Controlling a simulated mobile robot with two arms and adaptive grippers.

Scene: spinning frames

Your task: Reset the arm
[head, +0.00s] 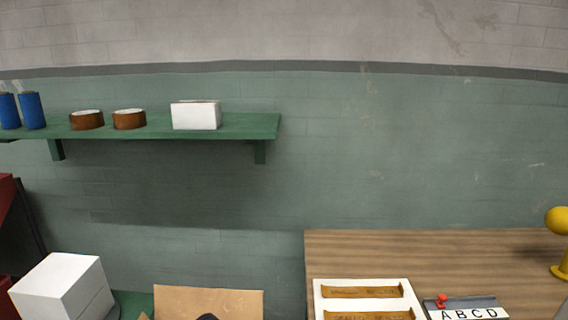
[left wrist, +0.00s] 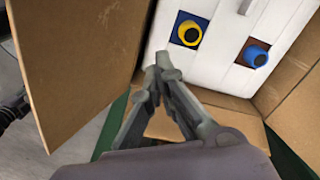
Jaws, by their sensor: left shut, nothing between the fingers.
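My left gripper (left wrist: 168,70) is in the left wrist view, its fingertips together and empty. It is over the near side of an open cardboard box (left wrist: 85,65). Inside the box lies a white block (left wrist: 222,50) with a yellow ring (left wrist: 190,33) on a blue square and a blue ring (left wrist: 256,56) on a brown square. In the head view only a cardboard flap (head: 210,301) of a box shows, with a small dark part at its lower edge that I cannot identify.
A wooden table (head: 440,250) at the right holds a white tray (head: 318,290), a lettered ABCD rack (head: 468,308) and a yellow object (head: 560,222). A green shelf (head: 245,126) on the wall holds a white box (head: 196,116), brown rolls and blue cylinders.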

